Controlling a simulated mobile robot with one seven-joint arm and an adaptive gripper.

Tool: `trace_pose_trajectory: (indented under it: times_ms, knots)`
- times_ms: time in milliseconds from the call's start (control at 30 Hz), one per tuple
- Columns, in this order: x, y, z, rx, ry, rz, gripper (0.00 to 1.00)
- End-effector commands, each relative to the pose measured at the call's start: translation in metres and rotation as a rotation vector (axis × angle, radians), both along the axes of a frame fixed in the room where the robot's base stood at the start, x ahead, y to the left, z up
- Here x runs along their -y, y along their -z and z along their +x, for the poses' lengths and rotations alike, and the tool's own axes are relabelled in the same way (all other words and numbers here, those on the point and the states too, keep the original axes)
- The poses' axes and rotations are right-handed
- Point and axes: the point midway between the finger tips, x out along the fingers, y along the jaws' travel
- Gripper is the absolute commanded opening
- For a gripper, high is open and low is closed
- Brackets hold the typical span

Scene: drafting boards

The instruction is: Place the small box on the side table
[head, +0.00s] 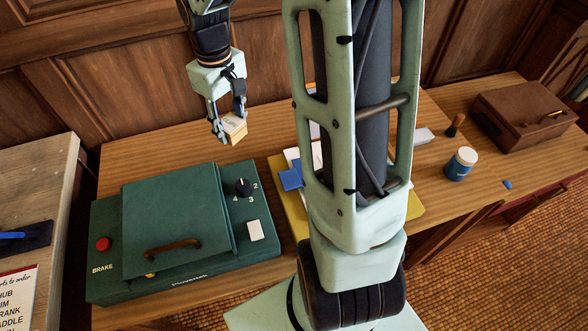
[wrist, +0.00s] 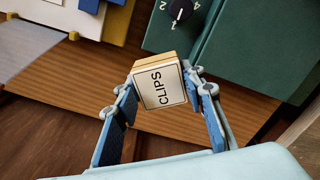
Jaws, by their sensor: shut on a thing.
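The small box (head: 236,128), pale tan with a white label, is between the fingertips of my gripper (head: 226,120). In the wrist view the small box (wrist: 160,88) shows the word CLIPS, and my gripper (wrist: 164,90) is shut on its two sides. The box is held above the back of the wooden desk (head: 150,140), behind the green machine. A separate lighter wooden table (head: 45,180) stands at the far left of the head view and may be the side table; I cannot tell for sure.
The green machine (head: 175,210) with handle and knob fills the desk's left part. A yellow board (head: 277,170) with papers is partly hidden behind my arm. A blue jar (head: 460,164) and brown case (head: 522,115) are at right. The left table holds a dark tray (head: 30,238) and printed card (head: 18,295).

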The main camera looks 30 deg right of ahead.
Motion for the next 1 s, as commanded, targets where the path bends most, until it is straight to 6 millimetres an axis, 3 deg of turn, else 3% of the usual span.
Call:
trace_pose_trajectory:
  times_ms: [33,500,700,1000]
  knots:
    - [0.001,0.012,-0.001,0.001,-0.07,0.0,0.12]
    - [0.007,0.052,-0.008,0.003,-0.776,-0.001,0.12]
    - [0.008,0.058,-0.01,0.001,-0.932,-0.001,0.12]
    - [0.007,0.063,-0.002,0.0,-0.97,0.002,0.12]
